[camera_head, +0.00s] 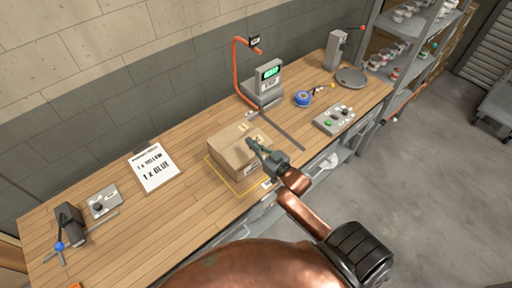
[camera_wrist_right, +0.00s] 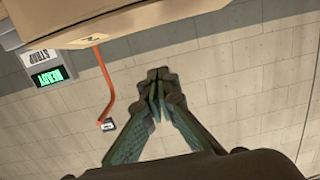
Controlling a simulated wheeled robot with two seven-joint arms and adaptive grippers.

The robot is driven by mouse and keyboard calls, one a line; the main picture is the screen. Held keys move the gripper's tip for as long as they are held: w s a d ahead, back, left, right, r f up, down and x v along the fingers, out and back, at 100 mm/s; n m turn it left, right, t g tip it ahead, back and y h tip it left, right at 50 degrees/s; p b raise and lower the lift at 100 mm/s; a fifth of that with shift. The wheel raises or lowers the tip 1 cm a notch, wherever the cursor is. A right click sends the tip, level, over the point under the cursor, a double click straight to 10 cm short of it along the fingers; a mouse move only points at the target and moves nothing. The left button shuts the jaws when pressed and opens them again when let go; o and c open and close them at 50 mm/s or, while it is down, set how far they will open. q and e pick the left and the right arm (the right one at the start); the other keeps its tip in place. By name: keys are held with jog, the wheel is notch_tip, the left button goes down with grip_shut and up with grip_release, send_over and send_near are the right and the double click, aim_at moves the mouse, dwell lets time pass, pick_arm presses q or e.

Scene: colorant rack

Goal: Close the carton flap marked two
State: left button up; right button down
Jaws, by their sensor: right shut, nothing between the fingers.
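The brown carton (camera_head: 228,156) stands on the bench inside a yellow outline. My right gripper (camera_head: 254,143) is at the carton's right side, near its top edge, with its fingers shut and empty. In the right wrist view the gripper (camera_wrist_right: 158,76) points toward the wall, and the carton (camera_wrist_right: 150,18) fills the top edge of the picture, apart from the fingertips. I cannot tell the flap's exact angle. My left gripper is not in view.
A scale with a green display (camera_head: 268,78) and an orange curved arm (camera_head: 237,68) stand behind the carton.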

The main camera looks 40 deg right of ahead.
aim_at(244, 145)
jog(key=w, duration=0.5)
jog(key=shift+a+f, duration=0.25)
jog(key=shift+f, duration=0.15)
notch_tip(244, 145, down, 2)
jog(key=shift+w+f, duration=0.1)
jog(key=shift+f, duration=0.1)
jog(key=shift+w+f, duration=0.1)
jog(key=shift+f, duration=0.45)
